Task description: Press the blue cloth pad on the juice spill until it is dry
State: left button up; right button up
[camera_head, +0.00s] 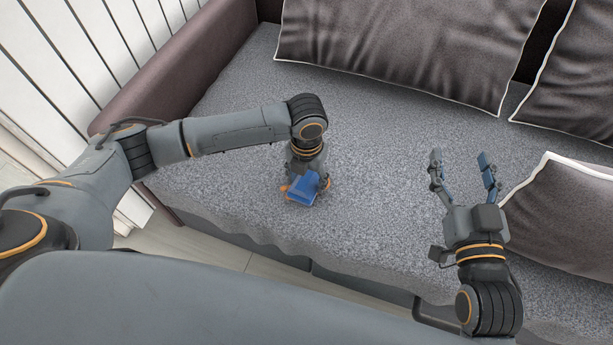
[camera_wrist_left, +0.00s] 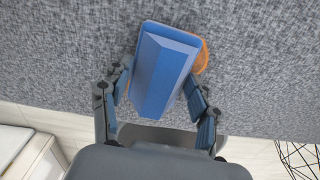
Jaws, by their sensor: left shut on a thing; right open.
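The blue cloth pad (camera_head: 303,190) is a block with a sloped top, held in my left gripper (camera_head: 306,182) over the grey sofa seat. In the left wrist view the pad (camera_wrist_left: 162,75) sits between the two fingers, which close on its sides. The orange juice spill (camera_head: 284,188) shows at the pad's edges. In the left wrist view the spill (camera_wrist_left: 202,57) shows beside the pad's upper right; the rest is hidden under it. I cannot tell whether the pad touches the seat. My right gripper (camera_head: 461,160) is open and empty over the seat at right.
The grey sofa seat (camera_head: 390,150) is clear between my two grippers. Dark cushions with white piping (camera_head: 400,50) line the back, and another cushion (camera_head: 570,215) lies at the right. A brown armrest (camera_head: 175,65) borders the left side. Tiled floor (camera_head: 215,250) shows below the front edge.

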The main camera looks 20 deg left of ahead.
jog(key=shift+s+d+f+g+p, duration=0.15)
jog(key=shift+f+g, duration=0.2)
jog(key=shift+f, duration=0.25)
jog(key=shift+s+d+f+g+p, duration=0.1)
jog(key=shift+f+g, duration=0.3)
jog(key=shift+f, duration=0.15)
jog(key=shift+s+d+f+g+p, duration=0.15)
jog(key=shift+f+g, duration=0.2)
jog(key=shift+f, duration=0.25)
dwell(6.2)
